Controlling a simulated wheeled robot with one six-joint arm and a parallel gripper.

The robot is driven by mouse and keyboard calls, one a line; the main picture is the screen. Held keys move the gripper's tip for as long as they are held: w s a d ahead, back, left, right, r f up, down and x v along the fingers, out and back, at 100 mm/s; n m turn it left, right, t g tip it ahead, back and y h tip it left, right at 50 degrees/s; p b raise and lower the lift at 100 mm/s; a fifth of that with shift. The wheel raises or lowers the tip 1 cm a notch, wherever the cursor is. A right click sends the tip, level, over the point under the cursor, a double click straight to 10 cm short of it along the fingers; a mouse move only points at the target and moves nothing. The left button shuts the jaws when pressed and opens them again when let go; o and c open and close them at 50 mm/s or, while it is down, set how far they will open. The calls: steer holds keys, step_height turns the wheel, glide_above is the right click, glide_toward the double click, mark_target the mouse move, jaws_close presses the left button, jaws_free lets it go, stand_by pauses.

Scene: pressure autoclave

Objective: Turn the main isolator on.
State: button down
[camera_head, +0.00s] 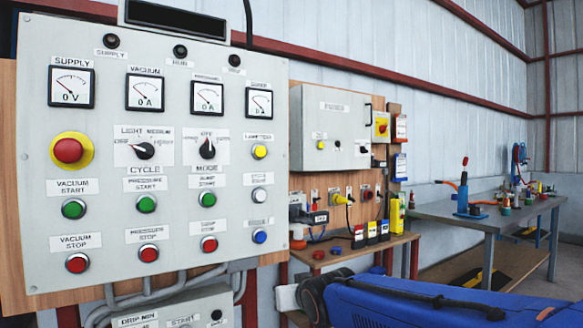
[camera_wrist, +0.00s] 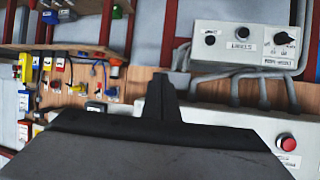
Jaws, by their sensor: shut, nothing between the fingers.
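A rotary switch with a red and yellow face (camera_head: 381,125), which looks like the main isolator, is mounted just right of the grey power box (camera_head: 333,128) on the wooden wall board. Its handle is too small to read as on or off. My gripper (camera_wrist: 161,82) shows dark in the wrist view, with its fingers together and nothing between them. It is apart from the switch. In the head view my blue arm is low at the right, and the fingertips cannot be made out. I cannot pick out the switch surely in the wrist view.
A large grey control panel (camera_head: 110,215) with meters and buttons fills the left. A small wooden shelf (camera_head: 345,252) below the power box carries several coloured items. A metal workbench (camera_head: 490,213) stands at the right. Conduits (camera_head: 165,292) run under the panel.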

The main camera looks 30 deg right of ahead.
steer(key=w+d+r+n+t+y, duration=0.1)
steer(key=w+d+r+t, duration=0.3)
steer(key=r, duration=0.4)
steer(key=w+d+r+n+t+y, duration=0.1)
steer(key=w+d+r+t, duration=0.3)
steer(key=r, duration=0.5)
steer(key=w+d+r+n+t+y, duration=0.1)
steer(key=w+d+r+t, duration=0.1)
steer(key=d+r+t, duration=0.5)
steer(key=a+x, duration=0.1)
steer(key=x, duration=1.3)
steer(key=shift+w+a+g, duration=0.25)
steer(key=shift+a+g, duration=0.1)
steer(key=shift+g, duration=0.05)
